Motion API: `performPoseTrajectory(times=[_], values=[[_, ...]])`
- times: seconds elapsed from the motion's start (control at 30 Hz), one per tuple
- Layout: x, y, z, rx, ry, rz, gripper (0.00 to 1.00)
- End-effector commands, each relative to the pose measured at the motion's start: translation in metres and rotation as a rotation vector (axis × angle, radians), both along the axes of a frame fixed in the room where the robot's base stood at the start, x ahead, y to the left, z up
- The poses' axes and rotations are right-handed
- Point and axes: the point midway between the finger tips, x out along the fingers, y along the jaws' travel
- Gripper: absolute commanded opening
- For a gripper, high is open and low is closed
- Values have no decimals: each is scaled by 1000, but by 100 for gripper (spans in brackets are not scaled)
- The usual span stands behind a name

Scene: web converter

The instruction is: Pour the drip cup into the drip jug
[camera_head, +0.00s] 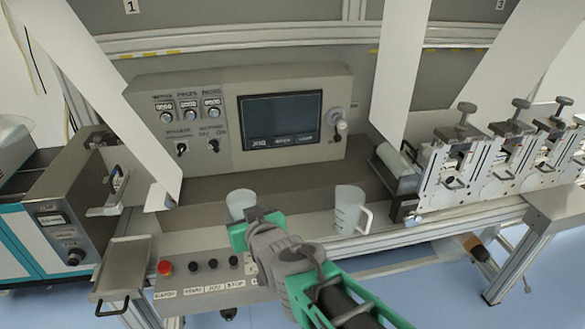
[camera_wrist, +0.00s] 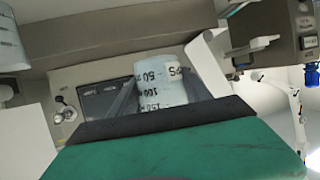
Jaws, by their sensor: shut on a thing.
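The drip cup (camera_head: 241,202) is a small pale, translucent cup at the middle of the ledge in the head view. In the wrist view the cup (camera_wrist: 158,82) shows dark volume marks between the fingers. My gripper (camera_head: 252,222) is shut on it and hides its lower part in the head view. The cup looks about upright; I cannot tell its contents or whether it touches the ledge. The drip jug (camera_head: 347,210), translucent with marks and a handle on its right, stands on the ledge right of the cup. Part of the jug (camera_wrist: 12,42) shows in the wrist view's upper left corner.
A control panel with a dark screen (camera_head: 280,120) stands behind the ledge. Push buttons (camera_head: 210,264) line the front edge. White web sheets hang at left (camera_head: 110,100) and right (camera_head: 400,65). Clamp units (camera_head: 455,165) stand at right. The ledge between cup and jug looks clear.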

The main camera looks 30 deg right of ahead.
Motion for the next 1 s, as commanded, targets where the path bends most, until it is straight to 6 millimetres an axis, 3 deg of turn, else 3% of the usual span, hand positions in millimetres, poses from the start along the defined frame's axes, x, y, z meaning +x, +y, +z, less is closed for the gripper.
performPoseTrajectory(times=[0.17, 0.3, 0.4, 0.5, 0.63, 1.0], values=[[39, -70, -8, 4, -3, -132, 10], [65, -147, -5, 5, -4, -253, 10], [74, -200, -2, 3, -3, -326, 10], [76, -237, 3, 0, -3, -374, 10], [76, -259, 8, -2, -3, -404, 10], [73, -267, 5, 97, -26, -408, 10]])
